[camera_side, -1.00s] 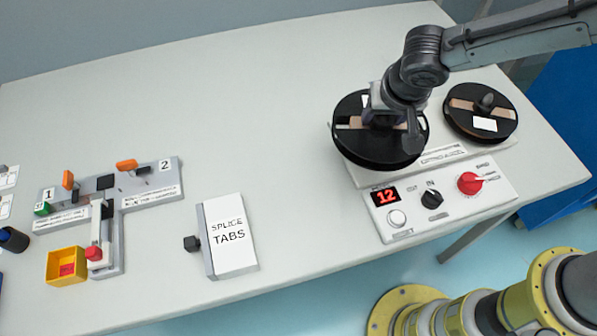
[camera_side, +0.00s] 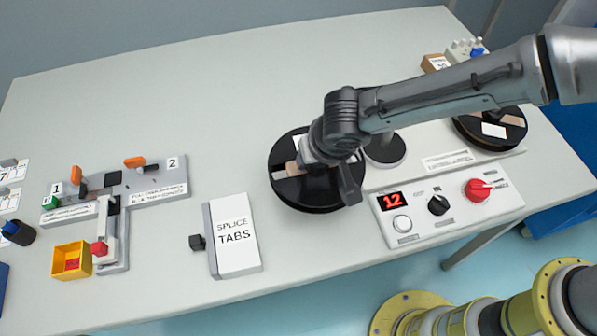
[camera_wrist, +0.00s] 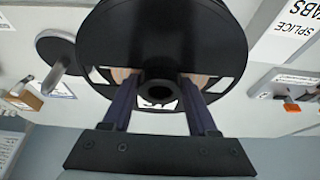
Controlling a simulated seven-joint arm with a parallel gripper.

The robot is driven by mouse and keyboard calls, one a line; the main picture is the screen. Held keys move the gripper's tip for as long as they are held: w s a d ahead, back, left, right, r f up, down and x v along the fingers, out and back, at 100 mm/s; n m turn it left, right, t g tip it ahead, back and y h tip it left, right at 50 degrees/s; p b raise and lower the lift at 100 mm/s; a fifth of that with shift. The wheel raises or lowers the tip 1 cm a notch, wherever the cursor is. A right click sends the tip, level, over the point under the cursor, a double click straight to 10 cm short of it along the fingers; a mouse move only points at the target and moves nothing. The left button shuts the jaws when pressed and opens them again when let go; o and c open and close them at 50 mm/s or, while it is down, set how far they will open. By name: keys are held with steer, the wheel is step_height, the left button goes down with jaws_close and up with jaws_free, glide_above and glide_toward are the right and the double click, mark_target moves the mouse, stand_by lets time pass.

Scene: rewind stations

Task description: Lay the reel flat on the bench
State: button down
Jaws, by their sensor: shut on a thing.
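The black reel (camera_side: 295,193) is in my gripper (camera_side: 311,163), left of the rewind station. In the wrist view the reel (camera_wrist: 165,38) fills the upper middle, and my gripper's two fingers (camera_wrist: 158,88) are closed around its hub. The reel looks roughly level. Whether its underside touches the bench (camera_side: 240,120) or hangs a little above it, I cannot tell. My wrist hides part of the reel's top in the side view.
The bare black turntable (camera_side: 387,152) stands right of the reel. A second reel (camera_side: 478,130) sits farther right, partly behind my arm. A control box (camera_side: 445,210) reads 12. The SPLICE TABS box (camera_side: 236,262) is left of the reel, with the splicing block (camera_side: 155,195) beyond. Bench behind the reel is clear.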

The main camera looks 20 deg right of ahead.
mark_target(305, 174)
steer(key=w+a+f, duration=0.1)
steer(key=w+f, duration=0.1)
steer(key=f, duration=0.1)
steer(key=a+f, duration=0.1)
steer(key=f, duration=0.1)
steer(key=shift+w+a, duration=0.35)
steer(key=shift+w, duration=0.05)
steer(key=shift+f, duration=1.4)
steer(key=shift+f, duration=0.15)
steer(key=shift+c, duration=0.9)
jaws_free()
steer(key=v, duration=1.2)
